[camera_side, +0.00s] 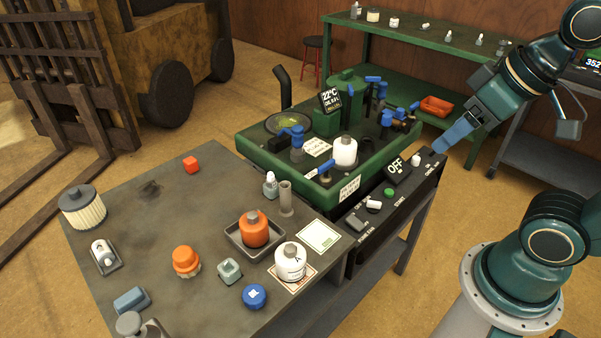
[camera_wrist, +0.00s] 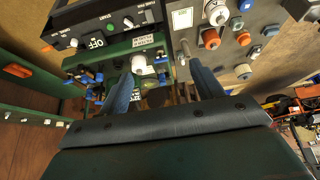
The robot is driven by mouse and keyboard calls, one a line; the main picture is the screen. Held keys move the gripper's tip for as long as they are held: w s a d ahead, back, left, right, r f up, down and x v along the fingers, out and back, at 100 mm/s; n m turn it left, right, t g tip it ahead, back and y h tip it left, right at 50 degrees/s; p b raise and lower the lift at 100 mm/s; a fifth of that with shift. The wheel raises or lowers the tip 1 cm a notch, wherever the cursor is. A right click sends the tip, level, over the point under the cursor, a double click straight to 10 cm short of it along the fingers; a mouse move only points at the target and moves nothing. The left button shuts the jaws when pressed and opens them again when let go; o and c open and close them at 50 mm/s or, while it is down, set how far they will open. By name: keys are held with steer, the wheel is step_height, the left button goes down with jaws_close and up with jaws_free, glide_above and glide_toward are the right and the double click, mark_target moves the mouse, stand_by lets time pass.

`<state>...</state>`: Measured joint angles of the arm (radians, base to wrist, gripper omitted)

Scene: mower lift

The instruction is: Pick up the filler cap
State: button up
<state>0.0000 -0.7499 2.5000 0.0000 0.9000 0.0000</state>
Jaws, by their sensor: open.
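No label marks the filler cap. Two cap-like things lie on the grey table: a round blue cap (camera_side: 255,296) with a pale mark at the near edge, and an orange cap-shaped piece (camera_side: 185,261) further left. In the wrist view the blue cap (camera_wrist: 246,5) is at the top edge and the orange piece (camera_wrist: 243,38) is below it. I cannot tell which one the task means. My gripper (camera_side: 442,145) is open and empty, in the air right of the black control panel. Its two blue fingers (camera_wrist: 160,70) stand apart in the wrist view.
An orange bottle (camera_side: 253,229) in a tray, a white bottle (camera_side: 290,262), a grey-green block (camera_side: 229,270) and a pale filter (camera_side: 83,209) share the table. The green machine (camera_side: 340,150) with blue valves and the control panel (camera_side: 390,195) lie between my gripper and the caps.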

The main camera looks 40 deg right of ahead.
steer(key=n+g+y, duration=0.4)
steer(key=n+g, duration=0.3)
steer(key=n, duration=1.4)
glide_above(257, 290)
steer(key=d, duration=0.2)
steer(key=f, duration=2.5)
steer(key=shift+w+d+f, duration=0.15)
steer(key=shift+w+f, duration=0.05)
steer(key=shift+w, duration=0.1)
steer(key=shift+f, duration=0.2)
